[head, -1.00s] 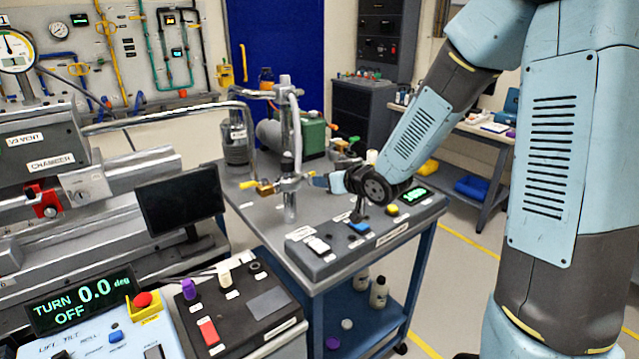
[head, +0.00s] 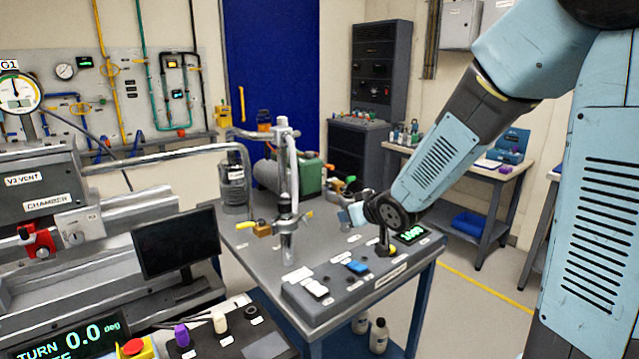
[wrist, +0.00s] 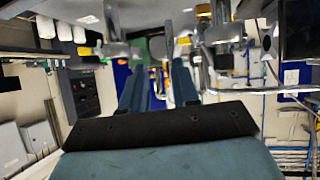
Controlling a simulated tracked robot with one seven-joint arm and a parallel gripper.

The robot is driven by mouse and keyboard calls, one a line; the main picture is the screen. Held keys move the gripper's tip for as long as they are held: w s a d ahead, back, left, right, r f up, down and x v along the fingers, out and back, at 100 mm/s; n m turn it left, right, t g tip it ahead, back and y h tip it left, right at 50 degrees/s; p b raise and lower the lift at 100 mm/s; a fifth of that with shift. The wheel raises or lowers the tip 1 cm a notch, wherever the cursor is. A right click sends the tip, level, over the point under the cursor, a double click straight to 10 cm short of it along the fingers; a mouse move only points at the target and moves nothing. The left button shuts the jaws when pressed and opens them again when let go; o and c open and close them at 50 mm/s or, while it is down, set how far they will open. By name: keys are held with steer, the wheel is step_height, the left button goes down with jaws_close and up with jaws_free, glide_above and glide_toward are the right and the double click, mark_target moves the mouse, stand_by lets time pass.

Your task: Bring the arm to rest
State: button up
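My arm reaches in from the right in the head view, over the grey-topped cart (head: 330,322). My gripper (head: 352,213) points left, to the right of the upright metal pipe (head: 288,235) with its brass and yellow valve (head: 262,229), apart from it. In the wrist view my gripper (wrist: 158,78) shows two blue-grey fingers with a gap between them and nothing held. The fingertips are small and partly hidden by my arm in the head view.
A control box with blue and white switches (head: 357,266) and a green display (head: 411,234) sits below my gripper. A green pump (head: 310,177) stands behind the pipe. A black monitor (head: 177,243) and chamber (head: 40,188) are at left. Floor (head: 475,305) is clear at right.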

steer(key=s+d+r+m+g+h, duration=0.25)
steer(key=s+d+r, duration=0.25)
steer(key=s+d, duration=0.3)
steer(key=s+d+r+m+g+h, duration=0.1)
steer(key=s+d+r+m+h, duration=0.1)
steer(key=s+d+r+h, duration=0.5)
steer(key=s+m+g+y, duration=0.1)
steer(key=s+y, duration=0.3)
steer(key=s, duration=0.9)
steer(key=shift+s+f+g, duration=0.2)
steer(key=shift+f+g, duration=0.15)
steer(key=shift+f, duration=0.1)
steer(key=shift+m, duration=0.25)
steer(key=shift+c, duration=0.4)
